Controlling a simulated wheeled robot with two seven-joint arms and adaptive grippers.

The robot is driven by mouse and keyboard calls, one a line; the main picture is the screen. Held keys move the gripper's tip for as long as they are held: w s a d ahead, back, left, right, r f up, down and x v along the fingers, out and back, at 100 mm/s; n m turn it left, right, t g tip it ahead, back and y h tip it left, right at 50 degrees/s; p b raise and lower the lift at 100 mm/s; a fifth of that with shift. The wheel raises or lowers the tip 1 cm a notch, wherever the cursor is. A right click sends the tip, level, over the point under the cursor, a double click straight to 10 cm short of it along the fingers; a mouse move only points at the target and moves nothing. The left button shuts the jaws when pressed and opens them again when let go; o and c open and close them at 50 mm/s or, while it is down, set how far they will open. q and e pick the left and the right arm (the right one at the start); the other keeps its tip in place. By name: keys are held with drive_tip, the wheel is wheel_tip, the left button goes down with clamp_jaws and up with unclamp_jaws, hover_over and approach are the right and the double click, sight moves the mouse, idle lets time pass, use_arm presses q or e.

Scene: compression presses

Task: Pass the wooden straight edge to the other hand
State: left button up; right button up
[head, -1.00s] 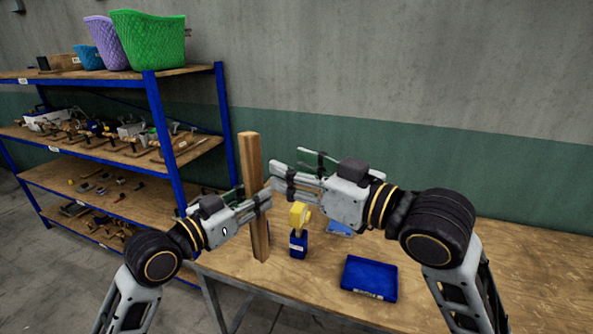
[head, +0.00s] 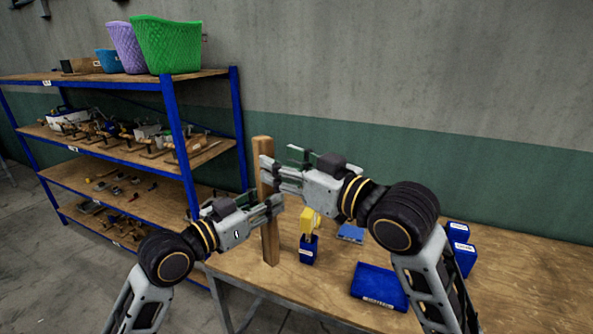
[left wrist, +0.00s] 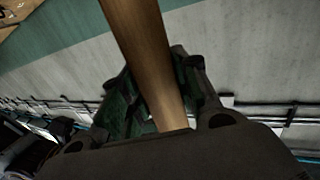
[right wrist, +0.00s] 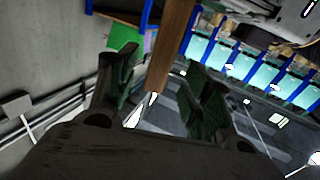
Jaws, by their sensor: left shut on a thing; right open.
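The wooden straight edge (head: 270,243) is a long brown bar held upright above the near left part of the table. My left gripper (head: 274,206) is shut on it around its middle; the left wrist view also shows the bar (left wrist: 148,55) between the fingers. My right gripper (head: 268,172) is open, higher up, with its fingertips at the upper part of the bar. In the right wrist view the bar (right wrist: 172,45) reaches in between the open fingers (right wrist: 160,85). I cannot tell whether those fingers touch it.
A wooden table (head: 520,285) carries a blue tray (head: 380,285), a blue holder with a yellow item (head: 309,248), and blue boxes (head: 462,255). A blue-framed shelf (head: 177,130) with baskets and tools stands at the left. The wall is behind.

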drive_tip(key=x, duration=0.6)
idle(0.4)
clamp_jaws()
use_arm(q)
drive_tip(key=o, duration=1.2)
drive_tip(key=shift+f, duration=0.1)
